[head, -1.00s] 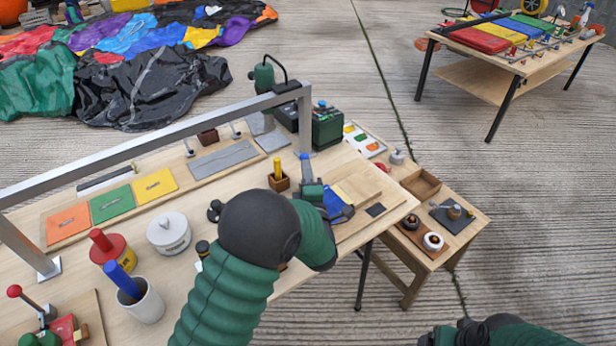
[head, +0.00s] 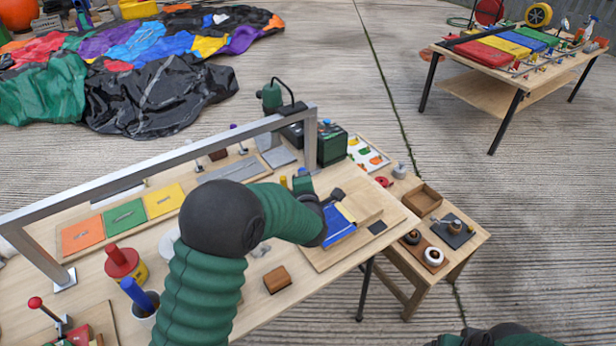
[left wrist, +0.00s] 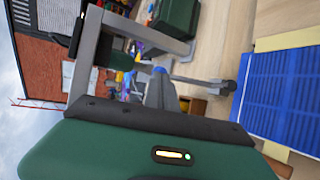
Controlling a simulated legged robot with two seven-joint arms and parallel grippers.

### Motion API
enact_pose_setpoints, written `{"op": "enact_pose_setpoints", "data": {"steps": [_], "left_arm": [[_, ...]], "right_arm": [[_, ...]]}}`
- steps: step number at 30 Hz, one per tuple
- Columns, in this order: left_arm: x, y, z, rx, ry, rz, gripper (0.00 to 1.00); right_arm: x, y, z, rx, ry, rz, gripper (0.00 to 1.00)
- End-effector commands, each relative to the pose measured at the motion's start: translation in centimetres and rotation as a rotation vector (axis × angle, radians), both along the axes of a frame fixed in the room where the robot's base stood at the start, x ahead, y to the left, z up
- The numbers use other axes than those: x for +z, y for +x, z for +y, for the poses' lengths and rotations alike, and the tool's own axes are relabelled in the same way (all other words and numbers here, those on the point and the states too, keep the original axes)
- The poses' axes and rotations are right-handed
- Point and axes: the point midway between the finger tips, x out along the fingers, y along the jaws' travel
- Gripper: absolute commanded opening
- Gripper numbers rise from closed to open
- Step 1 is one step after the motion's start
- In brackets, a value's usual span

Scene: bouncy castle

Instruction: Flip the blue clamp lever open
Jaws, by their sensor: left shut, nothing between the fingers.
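My left gripper (head: 303,172) reaches over the right part of the near workbench. It is shut and empty, partly hidden behind my own wrist. In the left wrist view its narrow grey fingers (left wrist: 163,92) end beside a small blue spot; I cannot tell whether that is the fingertip or the clamp lever. A grey bar with a dark round end, seemingly part of the clamp (left wrist: 228,87), extends right beside the fingers, near a ribbed blue panel (left wrist: 270,95). Whether they touch is unclear. The blue panel (head: 340,224) also shows in the head view. My right gripper is out of view.
A metal frame (head: 170,158) spans the bench behind my left arm. A dark green box (head: 332,148) stands by its right post. A brown block (head: 277,279) and red-lidded jar (head: 122,262) stand on the bench. A lower side table (head: 465,258) holds small parts.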

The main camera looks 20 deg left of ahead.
Motion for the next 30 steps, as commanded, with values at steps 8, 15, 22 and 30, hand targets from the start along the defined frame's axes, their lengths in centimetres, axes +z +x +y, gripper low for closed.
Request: {"op": "enact_pose_setpoints", "data": {"steps": [8,15,22,30], "left_arm": [[0.1,1.3,1.6,0.002,-0.162,0.124,0.00],[-0.6,1.9,2.4,0.000,-0.187,0.146,0.00],[-0.8,2.2,2.8,0.001,-0.185,0.145,0.00],[-0.8,2.2,2.9,0.002,-0.183,0.144,0.00]], "right_arm": [[2.4,0.0,0.0,0.000,0.000,0.000,0.81],[2.4,0.0,0.0,0.000,0.000,0.000,0.81],[2.3,0.0,0.0,0.000,0.000,0.000,0.81],[2.3,0.0,0.0,0.000,0.000,0.000,0.81]]}}
